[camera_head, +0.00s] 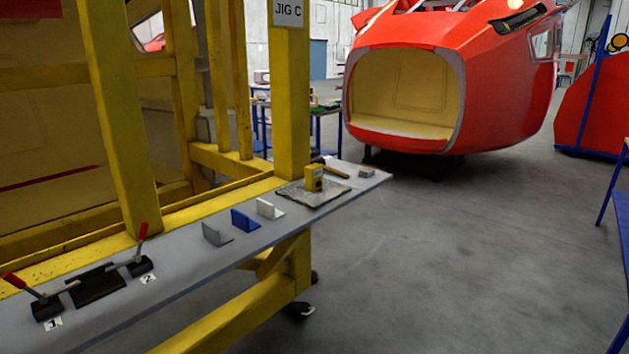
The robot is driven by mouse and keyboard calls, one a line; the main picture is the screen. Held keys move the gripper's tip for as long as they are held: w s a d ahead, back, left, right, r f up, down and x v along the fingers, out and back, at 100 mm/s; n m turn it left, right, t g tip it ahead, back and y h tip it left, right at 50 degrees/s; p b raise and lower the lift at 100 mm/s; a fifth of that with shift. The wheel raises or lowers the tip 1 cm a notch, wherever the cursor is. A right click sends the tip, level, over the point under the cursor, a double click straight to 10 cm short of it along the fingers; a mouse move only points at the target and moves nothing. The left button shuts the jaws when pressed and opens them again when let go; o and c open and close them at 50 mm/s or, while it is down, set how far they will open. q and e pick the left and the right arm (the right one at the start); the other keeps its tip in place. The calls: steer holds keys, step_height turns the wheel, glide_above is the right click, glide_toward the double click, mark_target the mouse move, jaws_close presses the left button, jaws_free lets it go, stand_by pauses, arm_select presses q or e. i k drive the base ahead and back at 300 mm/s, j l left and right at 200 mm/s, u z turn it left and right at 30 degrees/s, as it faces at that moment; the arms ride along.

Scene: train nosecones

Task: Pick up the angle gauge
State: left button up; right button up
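A small upright yellow block-shaped device (314,178), which looks like the angle gauge, stands on a flat grey plate (328,197). The plate lies near the far right end of a narrow grey shelf (222,262) on the yellow jig frame. The device's markings are too small to read. Nothing touches it except the plate beneath. Neither of my grippers is in view.
Grey (217,235), blue (244,220) and white (268,209) angled brackets stand left of the plate. A hammer-like tool (336,171) and a small grey block (367,173) lie beyond it. Red-handled clamps (139,258) sit at the near left. Yellow posts (290,100) rise behind. The floor at right is open.

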mark_target(313, 172)
steer(key=i+l, duration=0.15)
steer(key=i, duration=0.2)
steer(key=i+l, duration=0.15)
steer(key=i, duration=0.2)
steer(key=i+l+u, duration=0.1)
steer(key=i, duration=0.25)
steer(key=i+l+u, duration=0.15)
steer(key=u, duration=0.3)
steer(key=i+l+u, duration=0.1)
steer(key=l+u, duration=0.15)
steer(key=u, duration=0.25)
